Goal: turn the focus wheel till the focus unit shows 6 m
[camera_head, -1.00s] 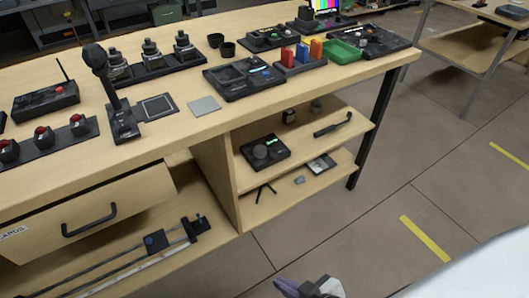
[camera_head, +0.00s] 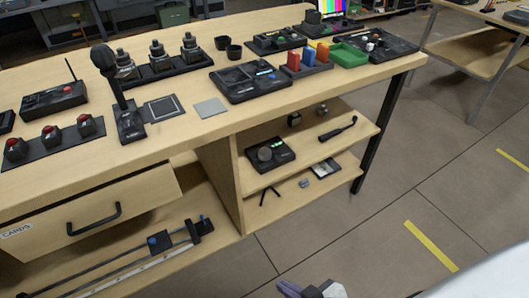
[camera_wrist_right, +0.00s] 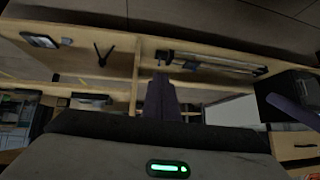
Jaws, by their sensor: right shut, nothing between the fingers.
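What looks like the focus unit (camera_head: 284,156) is a dark box on the upper shelf under the bench top. It has a grey round wheel (camera_head: 264,155) on its left side and a small green display, too small to read. My right gripper (camera_head: 308,289) is at the bottom edge of the head view, in front of and below the shelves, partly cut off. It is shut and empty, clear of the unit. My left gripper is not in view.
A black handled tool (camera_head: 338,129) lies right of the unit on the same shelf. The lower shelf holds a small tripod (camera_head: 269,194) and a flat tablet (camera_head: 324,168). A dark table leg (camera_head: 379,132) stands at right. The floor in front is clear.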

